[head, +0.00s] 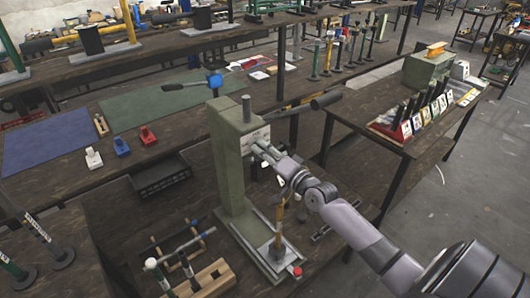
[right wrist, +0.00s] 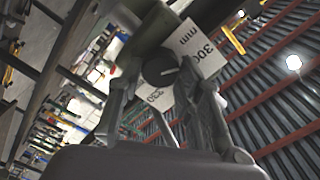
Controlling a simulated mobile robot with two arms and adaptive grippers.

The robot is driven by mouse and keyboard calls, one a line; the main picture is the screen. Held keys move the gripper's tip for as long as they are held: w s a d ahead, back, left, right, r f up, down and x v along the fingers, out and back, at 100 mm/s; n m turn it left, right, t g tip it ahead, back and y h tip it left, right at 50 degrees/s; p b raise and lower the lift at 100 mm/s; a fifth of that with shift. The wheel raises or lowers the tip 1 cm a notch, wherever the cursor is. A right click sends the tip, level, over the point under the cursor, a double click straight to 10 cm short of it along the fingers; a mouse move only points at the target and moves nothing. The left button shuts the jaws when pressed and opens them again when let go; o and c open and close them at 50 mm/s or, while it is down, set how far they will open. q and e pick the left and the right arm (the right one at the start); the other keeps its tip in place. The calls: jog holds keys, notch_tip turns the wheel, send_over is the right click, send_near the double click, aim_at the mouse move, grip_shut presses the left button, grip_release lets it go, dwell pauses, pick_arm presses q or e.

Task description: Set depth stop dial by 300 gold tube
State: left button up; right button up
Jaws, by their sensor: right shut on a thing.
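The green rivet press (head: 228,150) stands on the dark bench with a white label plate on its head. My right gripper (head: 287,180) is at the front of the press head. In the right wrist view, its fingers (right wrist: 163,100) are shut around the dark round depth stop dial (right wrist: 160,68), which has a pale pointer line. A white label reading 300 mm (right wrist: 197,47) is beside the dial, and a second label (right wrist: 158,98), partly hidden, sits near it. My left gripper is out of view.
A wooden rack (head: 205,278) with tools stands left of the press base, and a black tray (head: 160,175) lies behind it. A red button (head: 296,271) is at the base's front corner. At the right, another bench holds a row of label cards (head: 420,122).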

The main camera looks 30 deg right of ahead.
jog(key=shift+f, duration=0.1)
dwell(0.3)
jog(key=o, duration=1.2)
jog(key=shift+c, duration=0.2)
jog(key=shift+s, duration=0.15)
jog(key=s, duration=1.1)
jog(key=shift+s+d, duration=0.35)
jog(key=shift+d, duration=0.1)
